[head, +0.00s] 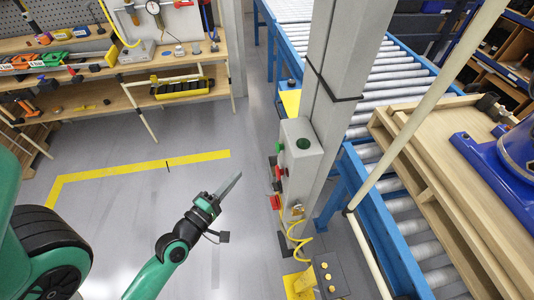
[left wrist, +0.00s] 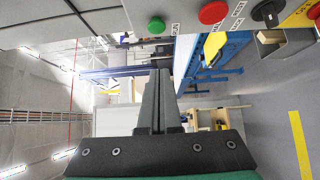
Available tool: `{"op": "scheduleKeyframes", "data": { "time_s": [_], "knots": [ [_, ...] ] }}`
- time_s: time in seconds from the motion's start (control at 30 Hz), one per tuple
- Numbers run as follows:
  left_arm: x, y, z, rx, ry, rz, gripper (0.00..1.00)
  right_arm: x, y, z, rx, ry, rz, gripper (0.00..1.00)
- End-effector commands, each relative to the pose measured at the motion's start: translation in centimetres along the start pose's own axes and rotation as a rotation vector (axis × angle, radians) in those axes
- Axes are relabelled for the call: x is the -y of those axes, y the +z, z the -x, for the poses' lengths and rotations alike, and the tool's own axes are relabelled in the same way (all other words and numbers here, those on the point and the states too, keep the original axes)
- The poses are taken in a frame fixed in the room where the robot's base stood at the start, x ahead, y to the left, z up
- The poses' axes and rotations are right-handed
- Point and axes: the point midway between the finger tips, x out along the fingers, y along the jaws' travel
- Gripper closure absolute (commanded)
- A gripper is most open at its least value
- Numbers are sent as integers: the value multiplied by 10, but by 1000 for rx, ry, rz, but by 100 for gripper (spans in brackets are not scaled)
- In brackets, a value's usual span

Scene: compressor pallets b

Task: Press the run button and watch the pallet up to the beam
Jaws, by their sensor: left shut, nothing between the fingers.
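My left gripper (head: 233,182) is shut and empty, in clear air left of the control box (head: 303,158) on the grey post. A green button (head: 280,147) and a red one (head: 281,171) stick out of the box's left side. In the left wrist view the shut fingers (left wrist: 158,100) point toward the panel's lower edge, apart from the green button (left wrist: 156,25) and the red button (left wrist: 212,12). The wooden pallet (head: 455,212) lies on the roller conveyor (head: 408,207), bearing a blue machine (head: 490,160) cut off at the right. I cannot identify the beam. My right gripper is not in view.
The grey post (head: 335,75) rises beside the conveyor's blue frame. A pale rod (head: 425,108) crosses in front of the conveyor. A black knob (left wrist: 268,12) is on the panel. A workbench (head: 130,75) with tools stands at left. The floor around the gripper is clear.

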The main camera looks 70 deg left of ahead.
Motion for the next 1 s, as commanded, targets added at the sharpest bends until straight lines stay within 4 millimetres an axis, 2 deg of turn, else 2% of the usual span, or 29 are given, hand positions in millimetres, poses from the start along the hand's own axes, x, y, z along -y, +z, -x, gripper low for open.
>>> {"op": "scheduleKeyframes", "data": {
  "time_s": [0.03,0.23,0.47,0.53,0.67,1.0],
  "knots": [
    [-6,0,-6,1,3,0,100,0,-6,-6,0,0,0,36],
    [-8,1,-45,2,3,-2,100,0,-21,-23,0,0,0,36],
    [-6,1,-96,3,4,-2,100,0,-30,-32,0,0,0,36],
    [-13,7,-101,6,-2,0,100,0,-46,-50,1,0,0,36],
    [-11,16,-108,5,-2,0,100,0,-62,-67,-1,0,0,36],
    [-2,29,-122,1,1,-1,100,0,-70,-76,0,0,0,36]
  ]
}}
